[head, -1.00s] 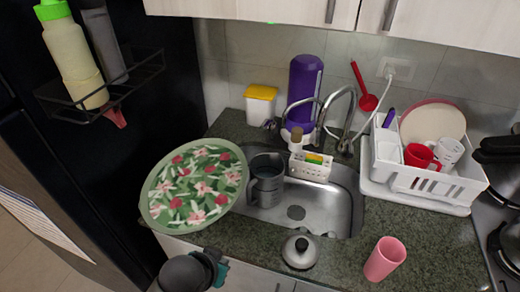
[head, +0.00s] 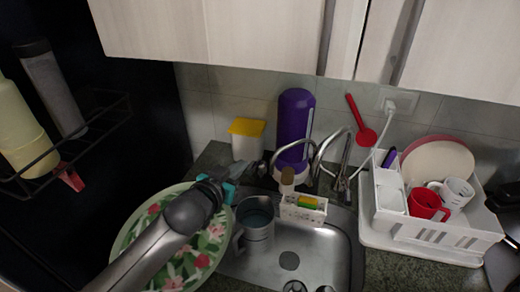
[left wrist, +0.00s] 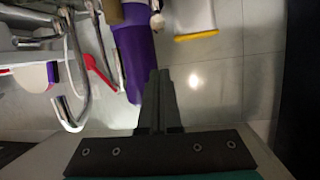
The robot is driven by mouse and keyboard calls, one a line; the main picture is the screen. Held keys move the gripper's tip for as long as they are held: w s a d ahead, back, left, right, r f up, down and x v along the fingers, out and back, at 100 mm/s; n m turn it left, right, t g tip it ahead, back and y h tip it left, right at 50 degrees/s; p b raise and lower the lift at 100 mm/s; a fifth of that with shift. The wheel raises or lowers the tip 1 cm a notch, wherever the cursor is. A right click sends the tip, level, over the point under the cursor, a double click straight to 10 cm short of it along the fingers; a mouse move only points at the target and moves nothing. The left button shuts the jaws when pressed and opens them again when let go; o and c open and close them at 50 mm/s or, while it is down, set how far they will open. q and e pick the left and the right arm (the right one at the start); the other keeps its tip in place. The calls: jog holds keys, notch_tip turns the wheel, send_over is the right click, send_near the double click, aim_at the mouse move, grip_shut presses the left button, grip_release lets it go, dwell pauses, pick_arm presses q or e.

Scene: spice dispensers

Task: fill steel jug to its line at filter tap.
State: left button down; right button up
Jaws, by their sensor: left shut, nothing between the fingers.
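The steel jug (head: 258,236) stands upright in the left part of the sink, its open top facing up and its handle on the left. The inside looks bluish; I cannot make out a line or a level. Two curved metal spouts rise behind the sink, a thin one (head: 316,160) and a thicker one (head: 346,152). A purple cylinder (head: 296,115) stands behind them. My left gripper (head: 262,166) is shut and empty, above and behind the jug, left of the spouts. Its shut fingers show in the left wrist view (left wrist: 157,98). My right gripper is out of view.
A green flowered plate (head: 140,232) lies left of the jug, partly under my left arm. A white caddy (head: 303,212) sits at the sink's back edge. A white dish rack (head: 440,236) stands right. A yellow-lidded container (head: 246,143) is at the wall. Cabinets (head: 240,35) hang above.

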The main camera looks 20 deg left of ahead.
pick_arm(q)
jog(key=w+r, duration=0.1)
jog(key=w, duration=0.1)
jog(key=b, duration=0.1)
send_over(252, 164)
jog(key=w, duration=0.3)
jog(key=shift+s+d+f+t, duration=0.15)
jog(key=shift+d+f, duration=0.05)
jog(key=shift+f, duration=0.4)
jog(key=shift+s+d+f+t, duration=0.1)
jog(key=shift+d+f+t, duration=0.1)
jog(key=shift+f, duration=0.4)
jog(key=shift+s+a+f, duration=0.25)
jog(key=shift+s+f, duration=0.65)
jog(key=shift+f, duration=0.3)
jog(key=shift+s+a+f, duration=0.1)
jog(key=shift+s+f, duration=0.2)
jog(key=shift+f, duration=0.2)
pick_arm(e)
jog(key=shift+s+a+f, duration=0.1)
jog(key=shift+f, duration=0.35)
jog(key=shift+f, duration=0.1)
